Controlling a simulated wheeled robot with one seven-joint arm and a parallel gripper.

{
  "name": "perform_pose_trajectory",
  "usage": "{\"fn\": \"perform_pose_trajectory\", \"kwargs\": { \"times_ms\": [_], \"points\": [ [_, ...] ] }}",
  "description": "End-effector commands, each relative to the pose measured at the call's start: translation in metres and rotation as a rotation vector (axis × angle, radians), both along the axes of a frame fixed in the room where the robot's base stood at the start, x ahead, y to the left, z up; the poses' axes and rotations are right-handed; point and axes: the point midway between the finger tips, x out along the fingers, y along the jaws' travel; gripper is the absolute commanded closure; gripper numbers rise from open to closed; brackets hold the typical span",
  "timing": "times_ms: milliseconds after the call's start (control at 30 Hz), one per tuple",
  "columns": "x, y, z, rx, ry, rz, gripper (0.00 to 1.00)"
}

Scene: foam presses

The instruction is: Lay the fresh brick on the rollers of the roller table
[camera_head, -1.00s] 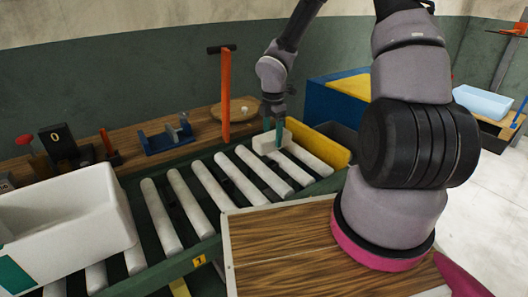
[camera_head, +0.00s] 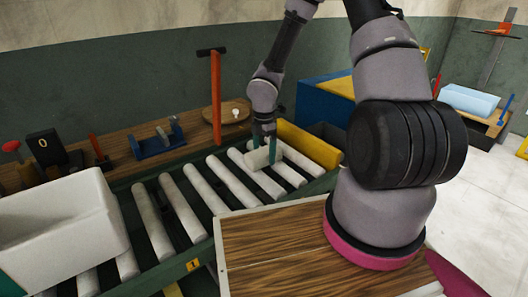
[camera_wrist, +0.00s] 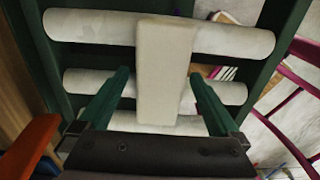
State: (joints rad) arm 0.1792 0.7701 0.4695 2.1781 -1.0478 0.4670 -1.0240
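The fresh brick (camera_head: 262,157) is a pale, off-white block near the right end of the roller table (camera_head: 192,257). It lies across the light grey rollers (camera_head: 205,186). In the wrist view the brick (camera_wrist: 166,75) spans more than one roller. My gripper (camera_head: 279,150) is over it with its green fingers pointing down. In the wrist view the fingers of my gripper (camera_wrist: 160,76) stand apart, one on each side of the brick, with a narrow gap visible at the left. The brick's underside is hidden.
A large white tub (camera_head: 62,228) stands on the left rollers. A yellow bar (camera_head: 310,147) edges the table's right end. Behind are an upright orange-handled tool (camera_head: 215,100) and a blue stand (camera_head: 157,143). Middle rollers are bare.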

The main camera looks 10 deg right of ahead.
Motion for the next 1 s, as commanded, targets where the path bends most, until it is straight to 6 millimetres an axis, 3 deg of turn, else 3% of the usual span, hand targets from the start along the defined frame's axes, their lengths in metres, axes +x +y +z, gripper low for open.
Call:
{"fn": "perform_pose_trajectory", "kwargs": {
  "times_ms": [233,367,800,1000],
  "points": [
    [0.000,0.000,0.001,0.000,0.000,-0.001,0.02],
    [0.001,-0.001,0.012,0.000,-0.002,-0.002,0.02],
    [0.001,-0.001,0.100,-0.001,-0.003,-0.002,0.02],
    [0.000,-0.001,0.120,-0.001,-0.001,-0.001,0.02]
  ]
}}
